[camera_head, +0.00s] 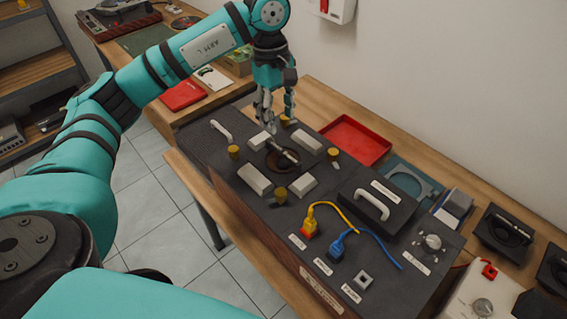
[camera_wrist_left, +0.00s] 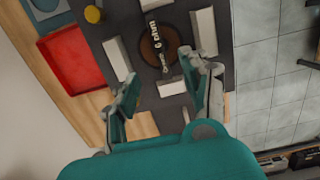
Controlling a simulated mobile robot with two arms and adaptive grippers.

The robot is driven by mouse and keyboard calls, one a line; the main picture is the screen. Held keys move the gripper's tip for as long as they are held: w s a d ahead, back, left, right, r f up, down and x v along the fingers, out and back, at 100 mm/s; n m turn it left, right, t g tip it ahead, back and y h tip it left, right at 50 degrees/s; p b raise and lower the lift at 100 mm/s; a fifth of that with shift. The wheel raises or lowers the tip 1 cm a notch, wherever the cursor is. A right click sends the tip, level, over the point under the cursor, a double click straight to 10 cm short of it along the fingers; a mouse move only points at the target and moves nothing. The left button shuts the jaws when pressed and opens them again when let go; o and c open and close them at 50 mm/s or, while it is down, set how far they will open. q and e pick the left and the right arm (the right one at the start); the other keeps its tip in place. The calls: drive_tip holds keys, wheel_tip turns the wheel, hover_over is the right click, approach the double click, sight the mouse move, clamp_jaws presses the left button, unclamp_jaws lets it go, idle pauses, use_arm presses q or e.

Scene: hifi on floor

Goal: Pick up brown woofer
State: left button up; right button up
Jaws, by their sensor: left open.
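The brown woofer (camera_head: 272,163) is a round brown disc with a dark bar handle across it. It sits in the top panel of the dark hifi box (camera_head: 222,165), ringed by white blocks and brass-coloured knobs. In the left wrist view the woofer (camera_wrist_left: 152,52) lies beyond the fingertips, with white lettering on its bar. My left gripper (camera_head: 279,116) is open and empty, pointing down above the box's far edge, apart from the woofer. In the left wrist view its two fingers (camera_wrist_left: 160,85) are spread wide. My right gripper is not in view.
White blocks (camera_head: 255,179) and knobs (camera_head: 281,193) stand close around the woofer. A red tray (camera_head: 355,139) lies behind the box. A handled dark cover (camera_head: 371,204) and yellow and blue cables (camera_head: 338,240) are to the right. Dark handled units (camera_head: 504,230) stand farther right.

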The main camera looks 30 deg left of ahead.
sight(283, 151)
use_arm(q)
drive_tip(key=f, duration=0.2)
drive_tip(key=f+p, duration=0.1)
drive_tip(key=f, duration=0.3)
drive_tip(key=shift+s+d+f, duration=0.15)
drive_tip(key=shift+d+f, duration=0.05)
drive_tip(key=shift+d, duration=0.2)
drive_tip(key=f+p, duration=0.1)
drive_tip(key=f, duration=0.2)
drive_tip(key=f+p, duration=0.1)
drive_tip(key=f, duration=0.1)
drive_tip(key=shift+s+d+f+p, duration=0.1)
drive_tip(key=shift+s+d+p, duration=0.05)
drive_tip(key=shift+d+p, duration=0.15)
drive_tip(key=shift+f+b, duration=0.2)
drive_tip(key=shift+b, duration=0.1)
clamp_jaws()
drive_tip(key=shift+r, duration=0.2)
